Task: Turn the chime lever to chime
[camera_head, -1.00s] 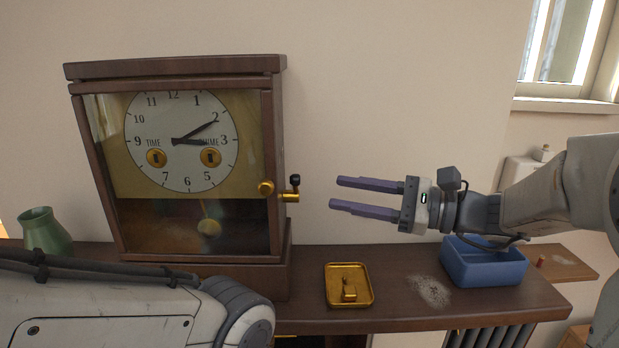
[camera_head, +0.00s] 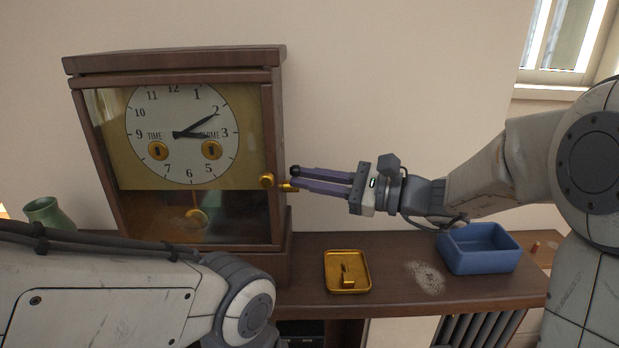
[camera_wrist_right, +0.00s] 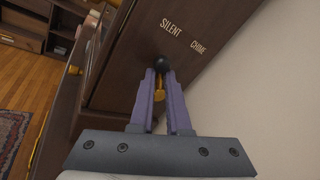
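The wooden clock (camera_head: 282,130) stands on the shelf, its chime lever on its right side.
A brass tray (camera_head: 348,289) with a small brass piece lies in front of the clock. A blue box (camera_head: 478,262) stands at the shelf's right, a pale patch (camera_head: 428,277) between them. A green vase (camera_head: 48,213) is at the left.

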